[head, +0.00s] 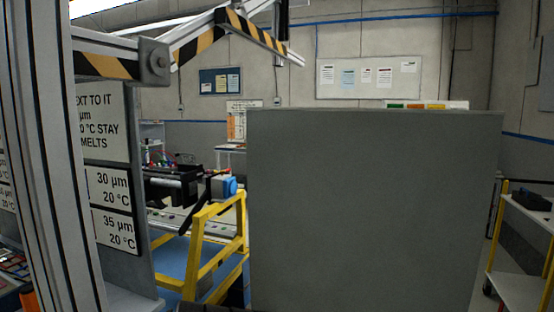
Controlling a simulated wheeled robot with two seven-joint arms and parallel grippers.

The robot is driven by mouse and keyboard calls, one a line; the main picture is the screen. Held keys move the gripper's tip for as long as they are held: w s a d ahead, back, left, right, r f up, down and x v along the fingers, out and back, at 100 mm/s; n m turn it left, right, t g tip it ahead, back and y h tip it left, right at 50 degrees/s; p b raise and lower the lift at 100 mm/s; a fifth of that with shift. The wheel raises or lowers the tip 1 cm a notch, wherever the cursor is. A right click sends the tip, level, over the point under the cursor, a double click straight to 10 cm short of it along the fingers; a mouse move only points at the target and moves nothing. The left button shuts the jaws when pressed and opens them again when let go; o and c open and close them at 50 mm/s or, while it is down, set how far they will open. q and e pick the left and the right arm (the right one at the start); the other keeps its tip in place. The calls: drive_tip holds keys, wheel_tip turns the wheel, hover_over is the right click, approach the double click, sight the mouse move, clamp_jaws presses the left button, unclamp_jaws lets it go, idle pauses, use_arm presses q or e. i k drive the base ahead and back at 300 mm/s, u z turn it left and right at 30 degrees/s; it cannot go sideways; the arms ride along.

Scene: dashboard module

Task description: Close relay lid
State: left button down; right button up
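No relay and no relay lid can be made out in the head view. A large plain grey panel (375,210) fills the centre and right of the view and hides whatever is behind it. Neither of my grippers can be made out.
A yellow frame (215,250) stands left of the panel, by a dark device with a blue part (222,187). A metal post (50,160) and a sign board (108,190) block the left. A cart (520,290) stands at the right edge. Notice boards hang on the back wall.

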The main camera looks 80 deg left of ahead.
sight(185, 158)
drive_tip(key=u, duration=2.25)
drive_tip(key=i, duration=3.15)
drive_tip(key=u, duration=5.85)
